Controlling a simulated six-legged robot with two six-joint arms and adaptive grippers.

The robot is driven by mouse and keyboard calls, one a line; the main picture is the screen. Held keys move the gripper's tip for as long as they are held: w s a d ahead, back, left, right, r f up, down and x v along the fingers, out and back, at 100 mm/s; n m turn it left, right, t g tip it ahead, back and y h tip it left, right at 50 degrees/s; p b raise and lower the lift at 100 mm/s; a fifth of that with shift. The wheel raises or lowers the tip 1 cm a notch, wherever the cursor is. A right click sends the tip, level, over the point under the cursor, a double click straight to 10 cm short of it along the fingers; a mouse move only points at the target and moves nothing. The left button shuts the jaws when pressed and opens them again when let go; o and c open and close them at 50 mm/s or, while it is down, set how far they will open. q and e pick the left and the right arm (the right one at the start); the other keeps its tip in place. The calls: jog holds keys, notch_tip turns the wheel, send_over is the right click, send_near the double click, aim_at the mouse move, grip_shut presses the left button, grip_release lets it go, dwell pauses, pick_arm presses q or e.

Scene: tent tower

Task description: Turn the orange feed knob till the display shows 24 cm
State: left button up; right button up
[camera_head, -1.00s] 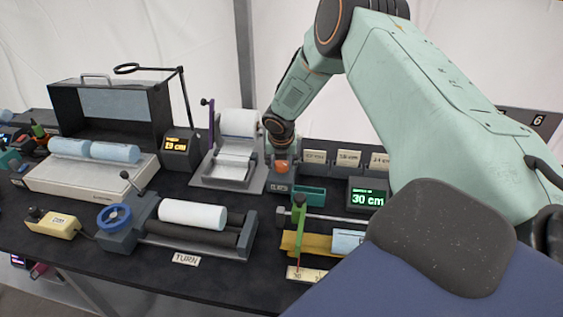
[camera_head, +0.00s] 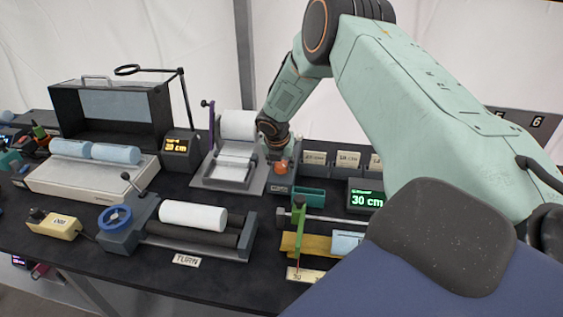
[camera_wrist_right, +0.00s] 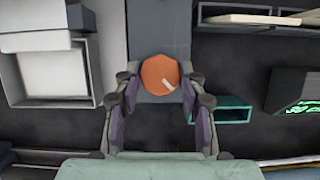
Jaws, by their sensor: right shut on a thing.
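The orange feed knob (camera_head: 281,168) stands on a small dark box behind the green tray. In the right wrist view the knob (camera_wrist_right: 158,74) sits between the two fingers of my right gripper (camera_wrist_right: 160,86), which is shut on it. A white line on the knob points to the lower right. In the head view my right gripper (camera_head: 276,154) reaches down to the knob from behind, its fingers partly hidden. The amber display (camera_head: 179,146), left of the paper feeder, seems to read 20 cm; its digits are small. My left gripper is not in view.
A green display (camera_head: 366,199) reads 30 cm. The white roll feeder (camera_head: 235,165) stands just left of the knob. A green tray (camera_head: 308,197) lies in front of it, and labelled boxes (camera_head: 348,162) stand to its right. A roller machine with a blue wheel (camera_head: 116,218) is front left.

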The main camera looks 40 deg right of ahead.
jog(key=shift+w+m+g+h, duration=0.1)
jog(key=shift+m+g+h, duration=0.4)
jog(key=shift+m, duration=1.7)
jog(key=shift+g, duration=0.3)
jog(key=o, duration=1.2)
jog(key=shift+c, duration=0.2)
jog(key=v, duration=1.2)
